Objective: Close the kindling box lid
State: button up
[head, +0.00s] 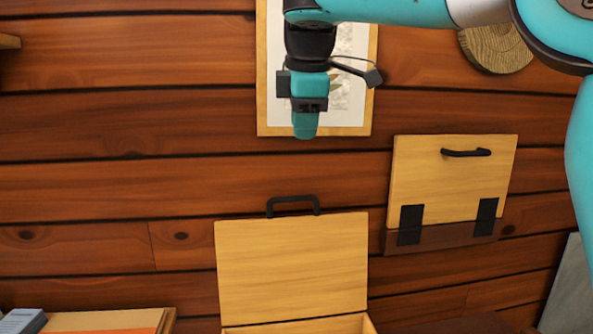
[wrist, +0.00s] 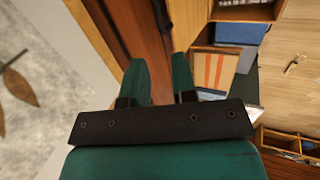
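A pale wooden box, seemingly the kindling box, has its lid (head: 292,265) standing raised, with a black handle (head: 293,204) on the top edge. Only the box's upper rim (head: 350,324) shows at the bottom of the head view; its inside is hidden. My gripper (head: 305,130) hangs pointing down, well above the lid handle in the picture and clear of it. In the wrist view its two teal fingers (wrist: 158,70) stand apart with nothing between them.
A second pale panel (head: 450,180) with a black handle and two dark hinges stands raised at the right by the plank wall. A framed picture (head: 347,110) hangs behind my gripper.

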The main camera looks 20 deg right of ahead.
aim_at(297, 197)
jog(key=b+x, duration=0.2)
jog(key=x, duration=0.3)
jog(key=b+x, duration=0.2)
jog(key=x, duration=0.4)
jog(key=b+x, duration=0.2)
jog(key=x, duration=0.3)
jog(key=shift+w+a+b, duration=0.1)
jog(key=shift+w+b, duration=0.2)
jog(key=shift+w, duration=0.15)
grip_shut()
